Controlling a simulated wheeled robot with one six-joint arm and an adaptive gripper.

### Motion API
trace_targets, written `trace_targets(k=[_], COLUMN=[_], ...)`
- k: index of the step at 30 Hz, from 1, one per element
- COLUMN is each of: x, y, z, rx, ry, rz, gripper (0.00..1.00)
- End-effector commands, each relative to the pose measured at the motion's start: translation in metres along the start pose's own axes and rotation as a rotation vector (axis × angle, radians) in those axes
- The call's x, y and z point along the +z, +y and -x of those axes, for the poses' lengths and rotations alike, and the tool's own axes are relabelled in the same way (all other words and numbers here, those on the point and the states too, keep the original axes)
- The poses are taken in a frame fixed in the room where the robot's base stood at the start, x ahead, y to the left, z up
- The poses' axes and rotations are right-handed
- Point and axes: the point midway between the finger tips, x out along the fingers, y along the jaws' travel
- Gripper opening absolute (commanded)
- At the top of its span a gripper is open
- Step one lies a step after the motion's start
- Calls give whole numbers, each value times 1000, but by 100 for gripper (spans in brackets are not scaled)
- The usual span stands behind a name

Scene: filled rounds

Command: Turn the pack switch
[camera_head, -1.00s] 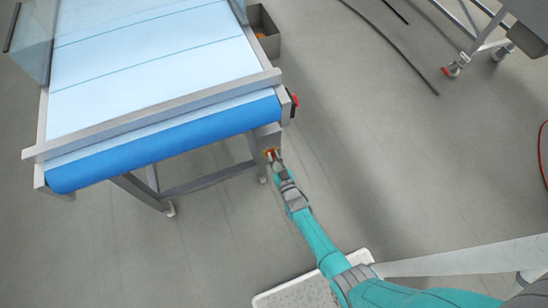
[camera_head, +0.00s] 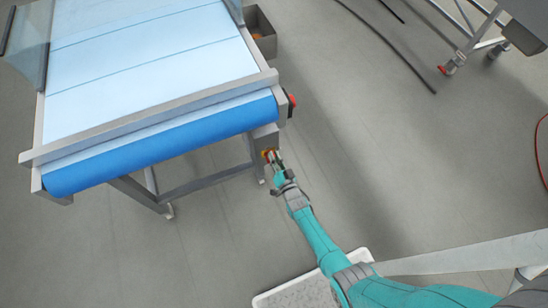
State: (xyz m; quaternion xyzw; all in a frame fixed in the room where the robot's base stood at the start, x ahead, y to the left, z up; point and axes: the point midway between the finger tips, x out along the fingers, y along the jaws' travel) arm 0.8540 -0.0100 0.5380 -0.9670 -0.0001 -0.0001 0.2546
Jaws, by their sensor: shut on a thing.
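The pack switch (camera_head: 265,154) is a small part with red and yellow-orange on the grey box at the right front corner of the conveyor, below the blue roller. My gripper (camera_head: 271,157) is at the switch and shut on it. The fingers hide most of the switch, so its exact angle cannot be told. My teal arm reaches up to it from the lower right.
The conveyor (camera_head: 150,72) has a pale belt and a blue end roller (camera_head: 160,149). A red button (camera_head: 292,101) sits on its right side. A grey bin (camera_head: 262,32) stands behind. A white tray (camera_head: 270,300) lies on the floor below my arm. A wheeled frame (camera_head: 470,42) stands at upper right.

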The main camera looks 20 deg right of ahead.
Motion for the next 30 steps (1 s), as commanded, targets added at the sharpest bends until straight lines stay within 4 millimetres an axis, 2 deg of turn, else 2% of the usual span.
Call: trace_targets(k=[12,13,15,16,25,30], x=[0,0,0,0,0,1], y=[1,1,0,0,0,1], z=[0,0,0,0,1,13], rx=[1,1,1,1,0,1], ry=[0,0,0,0,0,-1], rz=[-9,-9,-9,-9,-9,-9], gripper=[0,18,36,39,39,39])
